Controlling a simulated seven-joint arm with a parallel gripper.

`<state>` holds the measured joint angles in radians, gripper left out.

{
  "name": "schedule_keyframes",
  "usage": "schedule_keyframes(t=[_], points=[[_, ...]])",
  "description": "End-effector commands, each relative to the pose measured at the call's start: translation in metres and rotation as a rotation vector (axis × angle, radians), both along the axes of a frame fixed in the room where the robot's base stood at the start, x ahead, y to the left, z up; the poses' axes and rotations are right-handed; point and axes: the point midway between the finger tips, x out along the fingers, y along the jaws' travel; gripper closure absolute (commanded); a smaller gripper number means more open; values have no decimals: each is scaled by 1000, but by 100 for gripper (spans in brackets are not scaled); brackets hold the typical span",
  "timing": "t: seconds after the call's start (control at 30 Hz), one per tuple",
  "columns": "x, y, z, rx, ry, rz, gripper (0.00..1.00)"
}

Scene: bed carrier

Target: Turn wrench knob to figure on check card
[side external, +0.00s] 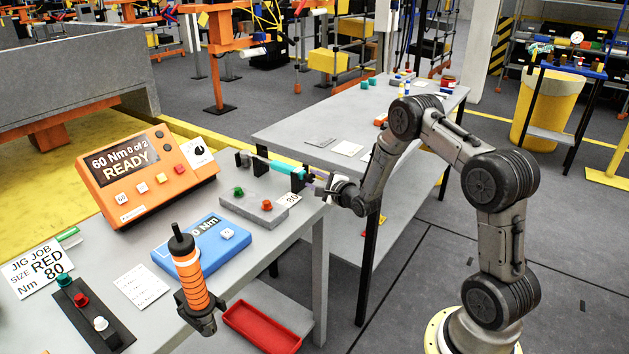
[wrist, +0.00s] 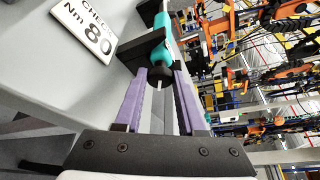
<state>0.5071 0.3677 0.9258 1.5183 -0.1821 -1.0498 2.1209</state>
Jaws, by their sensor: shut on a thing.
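The wrench (side external: 284,168) lies in black cradles at the right end of the near bench, its teal handle pointing toward my arm. In the wrist view its teal handle (wrist: 161,32) ends in a black knob (wrist: 158,74) with a thin pale pin. My gripper (side external: 315,178) has purple fingers, and it is shut on the knob end; the fingertips (wrist: 167,74) lie on either side of it. The check card (wrist: 84,29) reads "CHECK Nm 80" beside the wrench; it also shows in the side view (side external: 289,199). The knob's scale is not readable.
An orange controller (side external: 145,178) reads "60 Nm 0 of 2 READY". A blue box (side external: 205,245) marked Nm, an orange-gripped tool (side external: 190,275) and a grey block (side external: 252,208) with green and red pegs stand nearby. A job card (side external: 38,268) reads "RED Nm 80".

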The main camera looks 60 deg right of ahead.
Motion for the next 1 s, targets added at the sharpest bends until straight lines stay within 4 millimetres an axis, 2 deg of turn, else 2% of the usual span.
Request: schedule_keyframes(t=[0.13,0.17,0.3,0.67,0.83,1.0], points=[[1,0,0,-1,-1,1,100],[1,0,0,-1,-1,1,56],[0,0,0,-1,-1,1,31],[-3,1,1,-1,0,0,31],[-22,8,5,-1,0,0,31],[-57,20,12,0,0,-2,31]])
